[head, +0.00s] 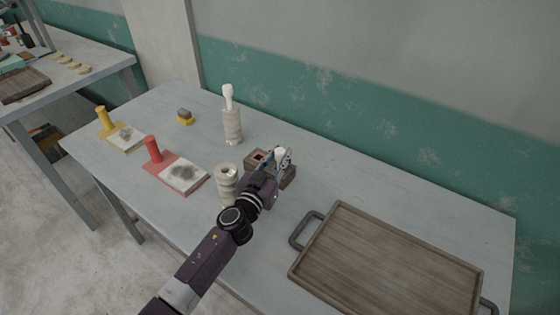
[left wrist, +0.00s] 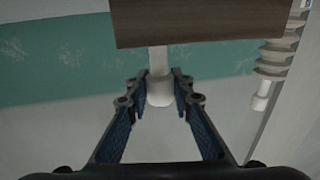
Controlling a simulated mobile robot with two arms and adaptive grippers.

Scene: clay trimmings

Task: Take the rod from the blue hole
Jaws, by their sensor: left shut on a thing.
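The white rod (head: 281,153) stands at the brown block (head: 289,180) on the table. My left gripper (head: 282,158) is at the rod's upper end, with its fingers on both sides. In the left wrist view the rod (left wrist: 160,88) shows a thick white end between the blue fingers of the gripper (left wrist: 160,92), shut on it. A thinner shaft runs from this end to the edge of the block (left wrist: 200,22). One reddish hole shows on the block's top; the blue hole is hidden behind the gripper. My right gripper is not in view.
A ribbed pale holder (head: 226,182) stands left of the block, close to my arm. Another ribbed holder (head: 233,128) with a white piece stands behind. A wooden tray (head: 385,262) lies at right. Red (head: 152,150) and yellow (head: 104,121) handled pieces lie at left.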

